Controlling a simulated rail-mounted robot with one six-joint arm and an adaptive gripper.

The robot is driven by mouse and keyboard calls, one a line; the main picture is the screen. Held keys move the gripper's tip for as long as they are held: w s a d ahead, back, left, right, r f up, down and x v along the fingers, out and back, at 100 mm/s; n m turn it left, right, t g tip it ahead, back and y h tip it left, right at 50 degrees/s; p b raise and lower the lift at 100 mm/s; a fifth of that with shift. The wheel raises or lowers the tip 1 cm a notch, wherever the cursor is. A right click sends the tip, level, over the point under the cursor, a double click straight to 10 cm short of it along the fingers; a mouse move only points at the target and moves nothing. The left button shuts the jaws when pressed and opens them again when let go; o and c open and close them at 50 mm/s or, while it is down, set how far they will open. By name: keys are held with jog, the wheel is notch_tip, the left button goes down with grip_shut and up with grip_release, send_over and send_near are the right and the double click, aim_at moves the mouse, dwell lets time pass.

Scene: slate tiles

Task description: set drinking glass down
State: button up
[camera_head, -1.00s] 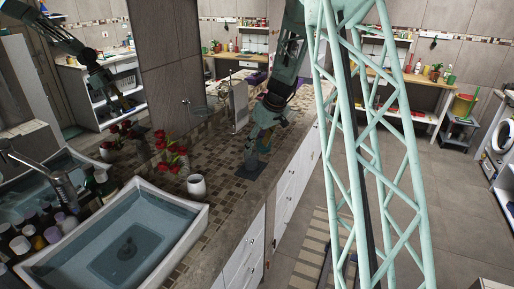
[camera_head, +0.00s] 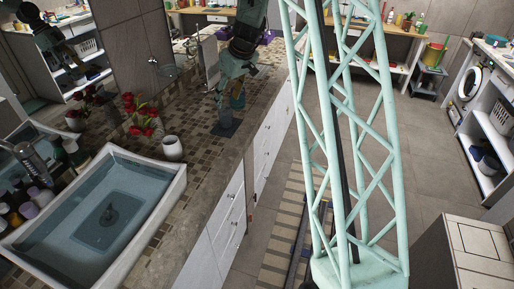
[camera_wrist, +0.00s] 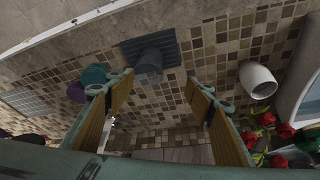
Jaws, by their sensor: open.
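The drinking glass (camera_wrist: 149,60) looks dark and see-through. It stands on a dark ribbed mat (camera_wrist: 184,42) on the tiled counter. In the head view the glass (camera_head: 225,117) is small and partly blurred against the mat (camera_head: 225,129), below my gripper (camera_head: 238,97). In the wrist view my gripper (camera_wrist: 158,88) is open, with its two wood-coloured fingers spread wide. The glass shows beyond the fingertips, in line with the gap between them, and nothing is held. I cannot tell the exact distance from fingertips to glass.
A white cup (camera_wrist: 257,80) stands to the right of the mat in the wrist view; the head view shows it beside the sink (camera_head: 172,148). Red flowers (camera_wrist: 283,132) are close to the right finger. Purple and teal items (camera_wrist: 84,82) lie left of the left finger.

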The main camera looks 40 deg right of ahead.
jog(key=s+a+r, duration=1)
jog(key=s+r, duration=0.2)
jog(key=s, duration=0.1)
jog(key=s+a+r, duration=1)
jog(key=s+r, duration=0.1)
jog(key=s, duration=0.2)
jog(key=s+a+r+m, duration=0.1)
jog(key=s+a, duration=0.1)
jog(key=s, duration=1.4)
jog(key=s+a+m+h, duration=0.1)
jog(key=s+a, duration=0.2)
jog(key=s, duration=1.3)
jog(key=shift+r+g, duration=0.3)
jog(key=shift+r, duration=0.05)
